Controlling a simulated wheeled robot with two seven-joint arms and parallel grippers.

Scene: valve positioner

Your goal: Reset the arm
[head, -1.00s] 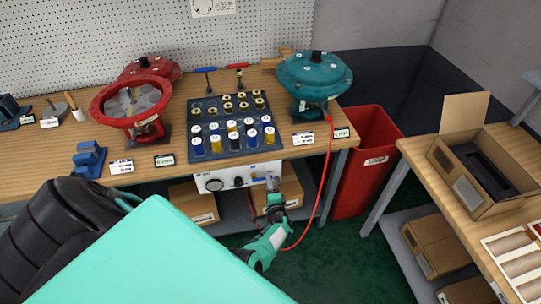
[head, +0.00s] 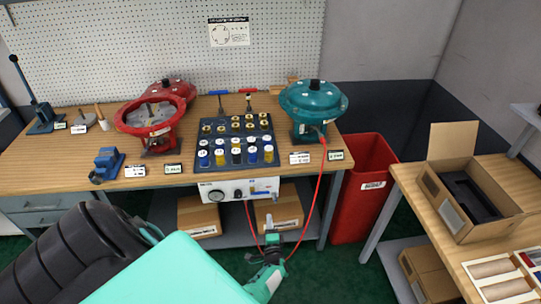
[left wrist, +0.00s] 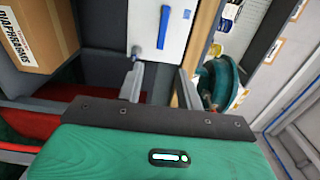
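A white panel (head: 235,189) with a gauge, a black knob and a blue lever (head: 262,193) hangs under the front edge of the workbench. The lever (left wrist: 164,27) also shows in the left wrist view, lying along the white panel face. My left gripper (head: 270,226) is below and in front of the panel, apart from it. In the left wrist view its two fingers (left wrist: 160,78) stand apart with nothing between them. A teal actuator (head: 313,108) stands on the bench, with a red hose (head: 321,185) running down from it. My right gripper is not in view.
A blue rack (head: 236,150) of capped cylinders and brass parts sits on the bench beside a red actuator (head: 157,118). Cardboard boxes (head: 199,219) lie on the shelf below. A red bin (head: 362,190) stands to the right. A side table holds an open carton (head: 470,205).

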